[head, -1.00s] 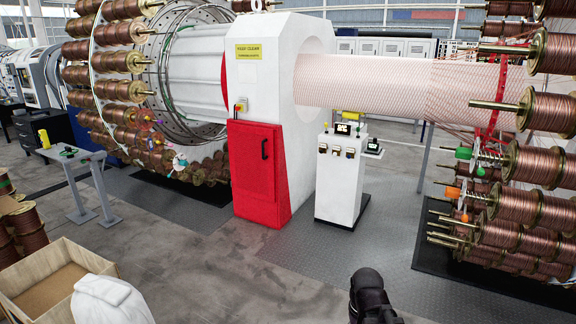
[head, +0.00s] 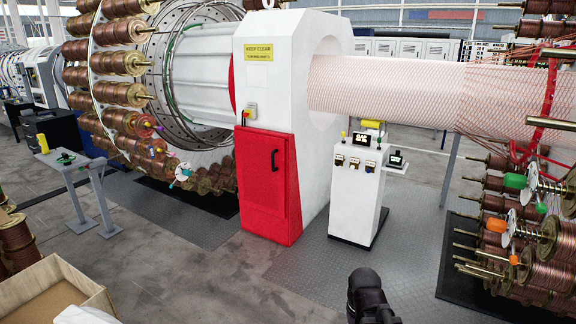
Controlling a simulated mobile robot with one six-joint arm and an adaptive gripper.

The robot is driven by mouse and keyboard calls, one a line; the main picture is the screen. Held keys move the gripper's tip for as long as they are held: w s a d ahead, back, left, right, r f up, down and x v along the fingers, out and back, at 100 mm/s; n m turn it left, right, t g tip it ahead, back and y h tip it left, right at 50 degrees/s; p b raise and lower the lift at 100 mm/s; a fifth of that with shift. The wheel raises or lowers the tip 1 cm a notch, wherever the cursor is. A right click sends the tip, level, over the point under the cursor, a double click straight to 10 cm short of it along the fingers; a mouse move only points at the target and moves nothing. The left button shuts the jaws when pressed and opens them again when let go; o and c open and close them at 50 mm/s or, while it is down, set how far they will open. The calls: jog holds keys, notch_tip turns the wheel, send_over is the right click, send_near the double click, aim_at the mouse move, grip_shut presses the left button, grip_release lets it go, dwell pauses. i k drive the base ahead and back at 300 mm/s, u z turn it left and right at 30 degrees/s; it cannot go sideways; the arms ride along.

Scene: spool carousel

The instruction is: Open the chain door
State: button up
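The red chain door (head: 262,185) is on the front of the white machine housing (head: 300,90), below a yellow keep-clear sign (head: 259,50). It looks closed. A black part of my own arm shows at the bottom, right of centre, well short of the door. No fingertips can be made out, and nothing touches the door.
A white control pedestal (head: 356,195) stands right of the door. Spool carousels (head: 118,95) flank the housing on both sides. Floor (head: 245,275) before the door is clear.

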aim_at(260, 158)
jog(key=u, duration=0.25)
jog(key=i, duration=1.85)
jog(key=u, duration=0.3)
jog(key=i, duration=1.55)
jog(key=u, duration=0.2)
